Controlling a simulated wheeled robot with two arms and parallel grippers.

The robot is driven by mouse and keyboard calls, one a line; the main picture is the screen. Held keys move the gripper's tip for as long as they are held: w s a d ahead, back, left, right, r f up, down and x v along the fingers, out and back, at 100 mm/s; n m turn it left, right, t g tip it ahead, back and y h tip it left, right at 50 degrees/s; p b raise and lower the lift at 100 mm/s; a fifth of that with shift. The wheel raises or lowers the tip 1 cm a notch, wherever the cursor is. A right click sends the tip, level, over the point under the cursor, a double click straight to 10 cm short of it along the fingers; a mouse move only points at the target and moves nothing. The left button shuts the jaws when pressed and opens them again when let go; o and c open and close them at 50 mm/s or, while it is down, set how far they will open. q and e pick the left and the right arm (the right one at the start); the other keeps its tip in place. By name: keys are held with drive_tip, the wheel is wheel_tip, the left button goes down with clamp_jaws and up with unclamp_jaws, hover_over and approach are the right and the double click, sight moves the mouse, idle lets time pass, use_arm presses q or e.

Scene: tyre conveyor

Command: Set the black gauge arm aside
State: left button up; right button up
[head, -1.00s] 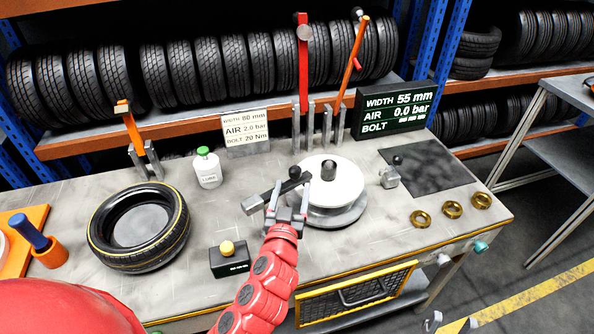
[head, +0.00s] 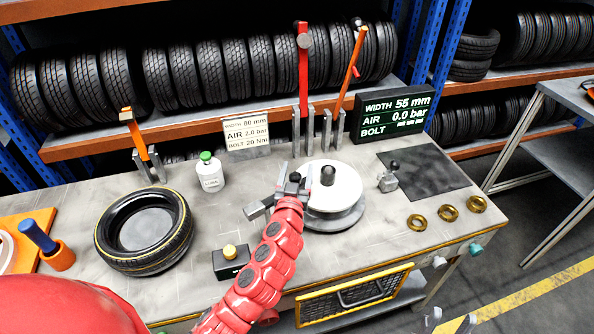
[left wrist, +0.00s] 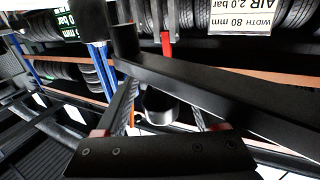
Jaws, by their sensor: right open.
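The black gauge arm (head: 267,203) lies at the left edge of the white round disc (head: 345,177) in the head view, partly hidden by my left gripper. In the left wrist view a long black bar (left wrist: 220,98) crosses close to the camera. My left gripper (head: 294,176) is at the arm's knob end, with its fingers apart on either side of a dark round knob (left wrist: 161,106). I see gaps between the knob and the fingers. The tips of my right gripper (head: 450,321) show at the bottom edge, spread apart and empty.
A tyre (head: 110,237) lies on the bench at left, with a white bottle (head: 210,176) behind it. A black button box (head: 230,264) stands in front. Upright tools (head: 303,75) stand in holders behind the disc. Several brass rings (head: 448,214) lie at right near a dark mat (head: 425,172).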

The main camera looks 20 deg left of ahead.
use_arm(q)
clamp_jaws()
idle(1.2)
